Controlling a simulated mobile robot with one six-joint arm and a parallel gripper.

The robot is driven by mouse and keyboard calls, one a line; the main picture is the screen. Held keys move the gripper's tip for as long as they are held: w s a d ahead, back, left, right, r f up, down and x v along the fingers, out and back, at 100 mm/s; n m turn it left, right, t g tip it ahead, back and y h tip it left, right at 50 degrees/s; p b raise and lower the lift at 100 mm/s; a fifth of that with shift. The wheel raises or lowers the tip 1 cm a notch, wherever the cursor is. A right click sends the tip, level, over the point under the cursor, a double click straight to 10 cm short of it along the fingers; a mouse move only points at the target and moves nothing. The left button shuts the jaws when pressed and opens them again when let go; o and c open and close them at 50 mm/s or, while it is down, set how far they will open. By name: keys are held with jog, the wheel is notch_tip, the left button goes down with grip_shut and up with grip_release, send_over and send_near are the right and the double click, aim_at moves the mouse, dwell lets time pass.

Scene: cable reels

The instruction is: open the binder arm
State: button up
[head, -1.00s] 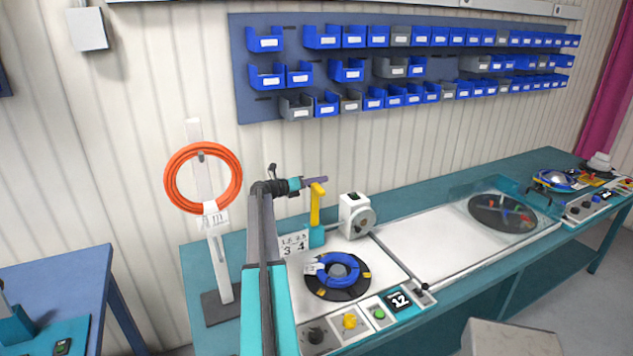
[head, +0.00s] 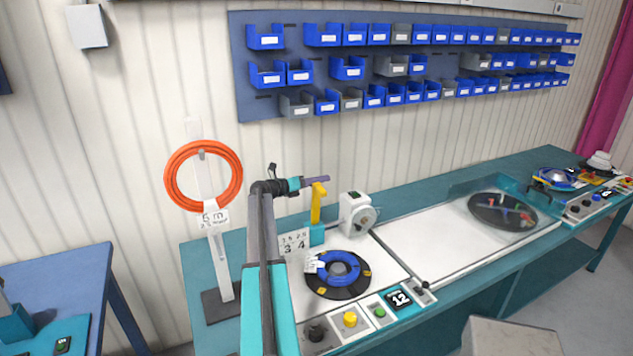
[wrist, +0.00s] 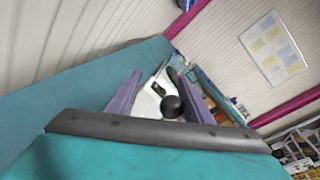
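A yellow upright arm (head: 316,205), which I take for the binder arm, stands on a teal block behind the blue coil (head: 339,268) on its black disc. My gripper (head: 318,180) is at its top, with the purple fingers level with or just above the yellow tip. I cannot tell whether they touch. In the wrist view the two purple fingers of my gripper (wrist: 157,97) stand apart with nothing held between them. Beyond them a white machine (wrist: 148,103) with a black knob shows. The yellow arm is not visible in the wrist view.
An orange coil (head: 203,176) hangs on a white post at the left. The white machine also shows right of the yellow arm (head: 357,214). A control panel (head: 400,299) lines the front edge. A second disc (head: 502,211) is at the right; the white top between is clear.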

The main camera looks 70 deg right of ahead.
jog(key=shift+s+f, duration=0.25)
jog(key=shift+f, duration=0.25)
jog(key=r+b+v, duration=0.1)
jog(key=b+v, duration=0.2)
jog(key=v, duration=0.5)
jog(key=shift+w+d, duration=0.15)
